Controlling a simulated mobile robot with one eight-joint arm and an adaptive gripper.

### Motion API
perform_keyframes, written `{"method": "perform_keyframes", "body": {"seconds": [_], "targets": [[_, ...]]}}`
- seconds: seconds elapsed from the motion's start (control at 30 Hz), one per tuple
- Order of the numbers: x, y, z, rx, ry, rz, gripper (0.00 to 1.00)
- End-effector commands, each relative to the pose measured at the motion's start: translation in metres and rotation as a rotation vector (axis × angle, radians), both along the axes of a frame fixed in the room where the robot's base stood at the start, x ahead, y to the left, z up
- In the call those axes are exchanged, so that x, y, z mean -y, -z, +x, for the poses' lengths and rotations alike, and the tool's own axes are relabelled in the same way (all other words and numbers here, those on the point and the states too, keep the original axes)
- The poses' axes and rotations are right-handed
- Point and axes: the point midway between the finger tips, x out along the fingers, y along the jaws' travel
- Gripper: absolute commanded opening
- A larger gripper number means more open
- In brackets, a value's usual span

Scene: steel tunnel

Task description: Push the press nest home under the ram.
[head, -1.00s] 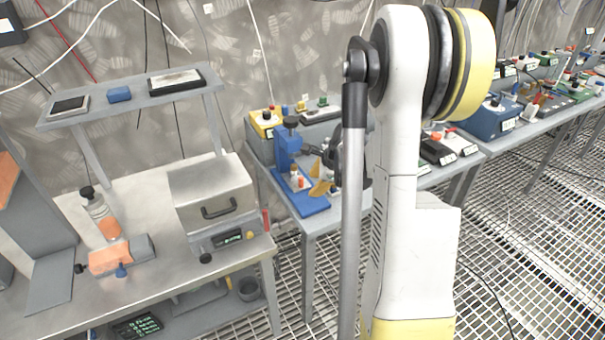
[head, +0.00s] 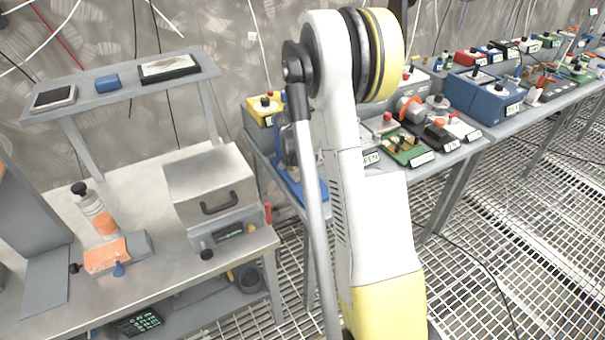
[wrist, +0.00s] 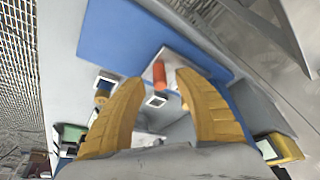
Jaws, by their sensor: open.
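The blue press (head: 312,190) stands on the grey table beyond my arm; in the head view my arm hides most of it. The wrist view shows its flat blue base (wrist: 110,35). A pale block that looks like the nest (wrist: 152,68) sits over the blue base, with an orange-red cylinder (wrist: 160,75) on it. My gripper (wrist: 160,80) is open, its two yellow fingers apart, with the cylinder appearing between their tips. I cannot tell whether a finger touches the nest. The ram is not clearly visible.
A yellow box (head: 262,108) stands behind the press. A green board (head: 405,147) and several small devices stand to the right on the table. A steel workbench (head: 150,240) with a grey lidded box (head: 210,190) is at left. Grated floor (head: 500,240) lies open at right.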

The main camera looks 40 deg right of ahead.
Motion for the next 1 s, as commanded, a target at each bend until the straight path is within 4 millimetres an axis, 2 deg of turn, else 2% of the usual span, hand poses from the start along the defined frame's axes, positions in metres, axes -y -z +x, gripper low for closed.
{"method": "perform_keyframes", "body": {"seconds": [0.03, 0.13, 0.47, 0.5, 0.6, 0.83, 1.0], "targets": [[0.002, 0.008, 0.001, 0.000, 0.001, 0.000, 0.39], [0.005, 0.013, 0.003, 0.000, 0.001, 0.000, 0.39], [0.006, 0.015, 0.003, 0.000, 0.001, 0.000, 0.38], [0.006, 0.015, 0.003, 0.000, 0.001, 0.000, 0.26], [0.006, 0.015, 0.003, 0.000, 0.001, 0.000, 0.00], [0.006, 0.015, 0.003, 0.000, 0.001, 0.000, 0.00], [0.008, 0.016, 0.012, 0.001, 0.001, -0.001, 0.00]]}}
